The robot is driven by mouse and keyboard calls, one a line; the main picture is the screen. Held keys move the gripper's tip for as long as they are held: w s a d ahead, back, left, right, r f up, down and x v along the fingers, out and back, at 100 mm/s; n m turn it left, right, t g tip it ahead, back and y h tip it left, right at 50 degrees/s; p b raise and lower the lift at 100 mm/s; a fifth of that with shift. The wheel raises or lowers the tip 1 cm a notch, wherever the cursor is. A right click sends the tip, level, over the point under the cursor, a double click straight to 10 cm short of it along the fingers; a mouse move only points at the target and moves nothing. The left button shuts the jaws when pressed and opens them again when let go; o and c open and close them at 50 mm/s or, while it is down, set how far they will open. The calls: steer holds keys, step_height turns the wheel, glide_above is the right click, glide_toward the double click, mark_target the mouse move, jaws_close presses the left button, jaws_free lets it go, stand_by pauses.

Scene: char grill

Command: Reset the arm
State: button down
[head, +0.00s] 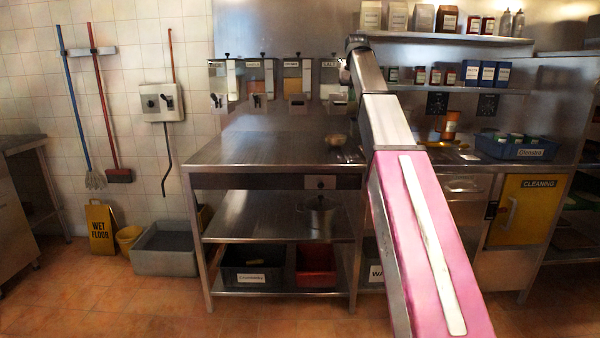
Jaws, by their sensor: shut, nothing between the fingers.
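My arm rises from the lower right of the head view, a pink link with a pale strip and then grey links. It reaches up to a dark joint in front of the back wall, left of the upper shelf. My gripper cannot be made out; the arm's far end is hidden behind its own links. No object is seen held.
A steel table (250,150) with lower shelves stands ahead, its top mostly clear. Wall dispensers (255,80) hang behind it. Stocked shelves (450,39), a blue crate (515,150) and a yellow cleaning cabinet (520,215) are right. A wet-floor sign (101,228) stands left.

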steer(key=s+f, duration=0.3)
steer(key=f, duration=1)
steer(key=s+f+g, duration=0.1)
steer(key=s+f, duration=0.2)
steer(key=f, duration=1)
steer(key=s+f, duration=0.3)
steer(key=f, duration=1)
steer(key=s+f+g, duration=0.1)
steer(key=s+f, duration=2.1)
steer(key=f, duration=0.2)
steer(key=shift+s, duration=0.15)
